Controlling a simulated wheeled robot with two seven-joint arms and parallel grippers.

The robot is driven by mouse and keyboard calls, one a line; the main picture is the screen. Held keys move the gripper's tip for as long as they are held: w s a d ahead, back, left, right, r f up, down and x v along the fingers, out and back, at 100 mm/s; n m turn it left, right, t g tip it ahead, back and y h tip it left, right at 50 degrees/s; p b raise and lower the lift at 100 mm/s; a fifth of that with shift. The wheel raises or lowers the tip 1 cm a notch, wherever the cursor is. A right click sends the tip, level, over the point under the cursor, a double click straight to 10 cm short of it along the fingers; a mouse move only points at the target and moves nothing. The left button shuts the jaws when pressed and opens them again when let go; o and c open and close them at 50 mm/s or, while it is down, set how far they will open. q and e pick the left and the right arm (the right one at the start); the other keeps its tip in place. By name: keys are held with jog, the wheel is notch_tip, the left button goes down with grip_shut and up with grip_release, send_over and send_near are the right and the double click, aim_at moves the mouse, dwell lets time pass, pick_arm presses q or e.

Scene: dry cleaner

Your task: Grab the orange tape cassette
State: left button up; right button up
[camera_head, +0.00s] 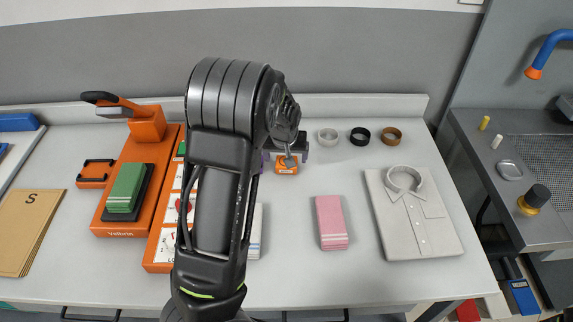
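A small orange tape cassette (287,167) lies on the white counter near the middle. My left arm rises from the bottom, left of centre, and bends over toward it. My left gripper (286,154) is just above and behind the cassette, with its fingers spread to either side. The gripper looks open, and part of it is hidden by my arm. I cannot tell whether a finger touches the cassette. My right gripper is not in view.
An orange press (118,220) with a green cloth (127,188) and an orange-black frame (96,173) are at left. Three tape rolls (360,136) stand at the back. A pink cloth (331,222) and folded shirt (415,215) lie right. Clear counter separates them from the cassette.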

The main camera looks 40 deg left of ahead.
pick_arm(q)
jog(key=b+x, duration=0.3)
jog(key=x, duration=0.2)
jog(key=shift+d+f, duration=0.15)
jog(key=shift+f, duration=0.05)
jog(key=shift+r, duration=0.15)
jog(key=shift+c, duration=0.4)
jog(key=c, duration=1.4)
notch_tip(320, 180, up, 6)
jog(key=p, duration=0.3)
jog(key=shift+p, duration=0.4)
jog(key=shift+r+b, duration=0.4)
jog(key=shift+r, duration=1.6)
